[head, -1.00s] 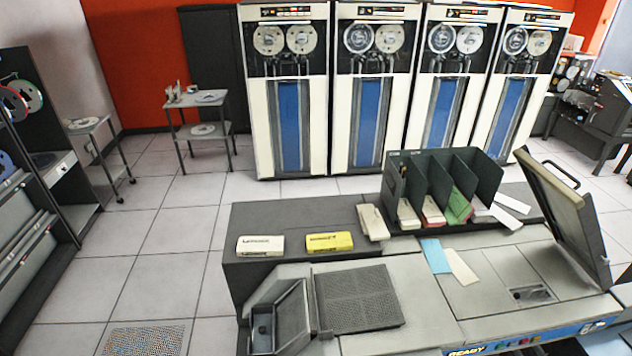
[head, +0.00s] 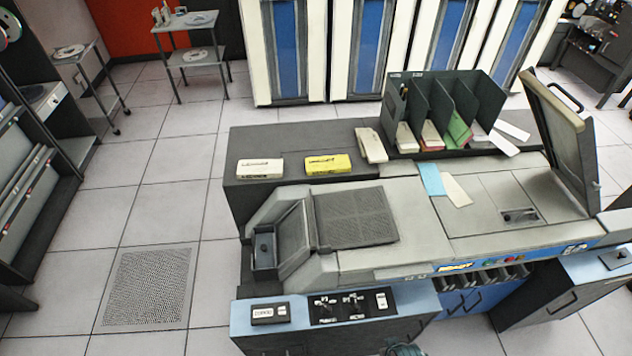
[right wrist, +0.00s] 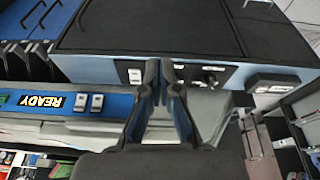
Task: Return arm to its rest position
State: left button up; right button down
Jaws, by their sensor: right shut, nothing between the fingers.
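My right gripper (right wrist: 160,108) shows in the right wrist view, its dark fingers shut with nothing between them. It hangs over the front of the card machine, by the blue strip with the READY label (right wrist: 48,102). The switch panel (right wrist: 185,76) lies beyond the fingers. In the head view, a small dark rounded part shows at the bottom edge below the switch panel (head: 350,304); I cannot tell what it is. My left gripper is in neither view.
The card machine (head: 365,252) fills the centre, with its lid (head: 560,130) raised. A divided card rack (head: 440,85), a white card deck (head: 260,168) and a yellow one (head: 329,165) stand on top. Two loose cards (head: 432,179) lie near the rack.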

jog(key=s+f+g+b, duration=0.1)
jog(key=s+f+b, duration=0.1)
jog(key=f, duration=1.3)
jog(key=s+f+b, duration=0.2)
jog(key=f+b, duration=0.1)
jog(key=f, duration=1.2)
jog(key=s+d+f+g+b, duration=0.1)
jog(key=s+d+f+b, duration=0.2)
jog(key=s+f, duration=1.3)
jog(key=shift+s+f, duration=0.2)
jog(key=shift+s, duration=0.1)
